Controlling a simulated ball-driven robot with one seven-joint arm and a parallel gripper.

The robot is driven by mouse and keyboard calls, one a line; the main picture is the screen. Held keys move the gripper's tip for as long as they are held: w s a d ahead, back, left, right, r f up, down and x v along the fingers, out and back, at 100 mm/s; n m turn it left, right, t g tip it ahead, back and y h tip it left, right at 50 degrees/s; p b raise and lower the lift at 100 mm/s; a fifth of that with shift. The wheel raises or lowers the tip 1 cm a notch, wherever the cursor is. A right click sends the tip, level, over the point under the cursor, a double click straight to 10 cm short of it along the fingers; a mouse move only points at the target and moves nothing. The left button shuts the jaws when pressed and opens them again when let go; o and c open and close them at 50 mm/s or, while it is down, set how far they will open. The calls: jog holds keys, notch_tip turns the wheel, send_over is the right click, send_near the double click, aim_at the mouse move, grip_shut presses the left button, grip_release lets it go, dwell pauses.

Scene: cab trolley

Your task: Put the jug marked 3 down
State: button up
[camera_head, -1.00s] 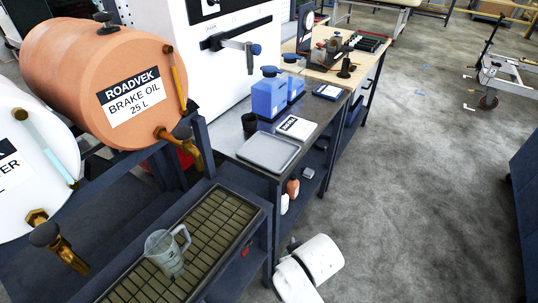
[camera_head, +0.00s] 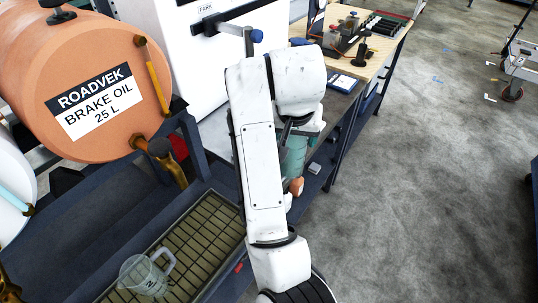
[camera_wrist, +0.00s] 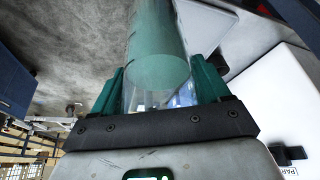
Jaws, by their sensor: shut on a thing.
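My gripper (camera_wrist: 158,90) is shut on a clear jug (camera_wrist: 160,45) with a teal tint, between its green fingers in the wrist view. No number shows on this side of it, so I cannot read its mark. In the head view my white arm reaches forward, and the teal shape of the held jug (camera_head: 294,157) shows beside the bench edge, partly hidden by my arm. The jug's base and what lies under it are hidden. Another clear jug (camera_head: 145,275) with a small dark mark stands on the drip grid (camera_head: 200,235).
My arm hides most of the near bench. Beyond is a wooden bench (camera_head: 345,68) with fittings. Open floor (camera_head: 430,180) lies to the right.

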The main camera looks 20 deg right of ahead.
jog(key=w+f+b, duration=0.1)
jog(key=w+b, duration=0.2)
jog(key=w, duration=0.6)
jog(key=p+x, duration=0.1)
jog(key=x, duration=0.9)
jog(key=shift+w+m, duration=0.4)
jog(key=shift+w, duration=0.1)
jog(key=shift+a+f, duration=0.1)
jog(key=shift+f, duration=0.05)
jog(key=o, duration=1.4)
jog(key=v, duration=1.2)
jog(key=shift+a+b, duration=0.2)
jog(key=shift+b, duration=0.25)
